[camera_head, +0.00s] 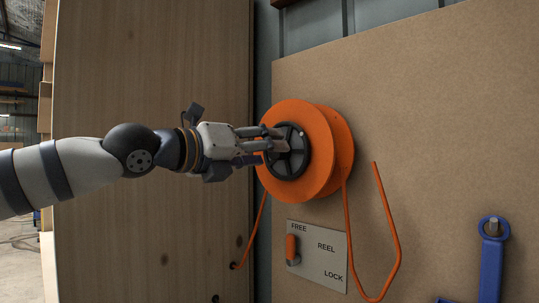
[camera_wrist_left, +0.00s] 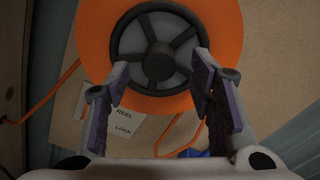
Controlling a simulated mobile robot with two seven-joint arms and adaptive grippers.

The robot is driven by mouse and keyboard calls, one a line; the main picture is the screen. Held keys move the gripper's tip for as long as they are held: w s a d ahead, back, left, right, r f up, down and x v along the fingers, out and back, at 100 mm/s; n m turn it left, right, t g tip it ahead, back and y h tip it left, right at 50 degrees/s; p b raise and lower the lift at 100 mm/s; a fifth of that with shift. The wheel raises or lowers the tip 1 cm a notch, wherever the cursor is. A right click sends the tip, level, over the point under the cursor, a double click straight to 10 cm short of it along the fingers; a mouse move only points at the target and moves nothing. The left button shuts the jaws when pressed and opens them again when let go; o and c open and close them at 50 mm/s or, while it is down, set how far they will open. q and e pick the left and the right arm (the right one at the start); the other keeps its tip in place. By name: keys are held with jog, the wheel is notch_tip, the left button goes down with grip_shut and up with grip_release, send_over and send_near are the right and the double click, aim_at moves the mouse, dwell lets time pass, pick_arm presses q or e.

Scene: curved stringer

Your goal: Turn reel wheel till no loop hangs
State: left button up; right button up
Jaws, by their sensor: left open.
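The orange reel (camera_head: 318,130) is mounted on the brown board and has a dark spoked wheel (camera_head: 302,163) at its hub. An orange cord (camera_head: 348,225) runs down from the reel, hangs in a loop near the picture's bottom edge and rises on the right. My left gripper (camera_head: 284,140) is open, its fingertips in front of or at the wheel; contact is unclear. In the left wrist view the open fingers (camera_wrist_left: 160,72) stand on either side of the lower wheel (camera_wrist_left: 155,50). My right gripper is not in view.
A plate (camera_head: 330,262) marked FREE, REEL and LOCK sits below the reel. Its orange lever (camera_head: 291,248) is by FREE. Another cord stretch runs to a hole (camera_head: 234,266) in the wooden panel (camera_head: 150,90). A blue bar (camera_head: 491,265) hangs at right. The board's upper right is clear.

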pick_arm(q)
jog(key=shift+x, duration=1.25)
jog(key=c, duration=1.2)
jog(key=shift+o, duration=0.2)
jog(key=shift+m, duration=0.4)
jog(key=shift+m+b, duration=0.35)
jog(key=shift+m, duration=8.35)
